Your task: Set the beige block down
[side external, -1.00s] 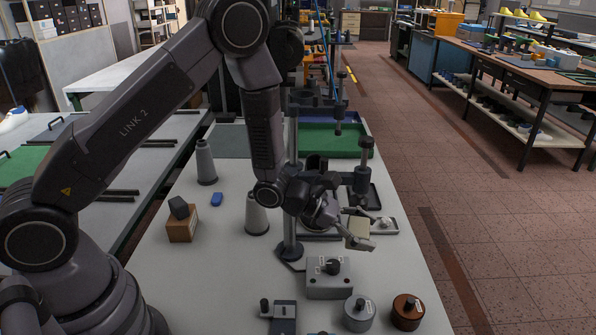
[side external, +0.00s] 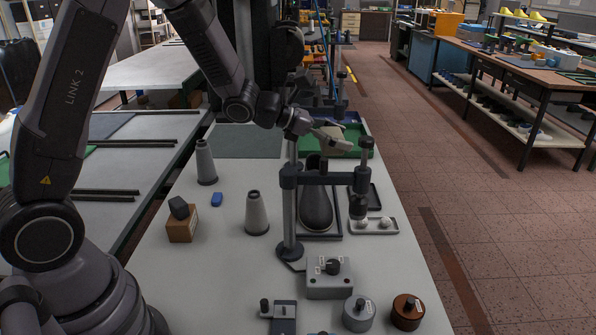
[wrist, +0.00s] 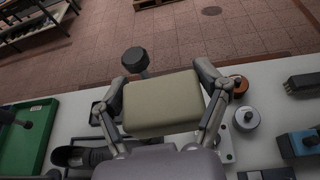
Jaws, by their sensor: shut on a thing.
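The beige block (wrist: 162,103) is held between the two fingers of my gripper (wrist: 163,92), which is shut on it in the wrist view. In the side view my gripper (side external: 334,138) is raised above the table, with the block (side external: 341,144) small and partly hidden by the fingers. In that view the gripper overlaps the green tray at the back. The block is in the air; its underside and its exact height are hidden.
The green tray (side external: 364,154) lies at the back of the table. A clamp stand (side external: 288,215) rises beside a dark shoe last (side external: 316,212). Its second post has a dark knob (wrist: 135,60). Grey cones (side external: 257,215) stand left. Knobbed boxes (side external: 330,283) stand in front.

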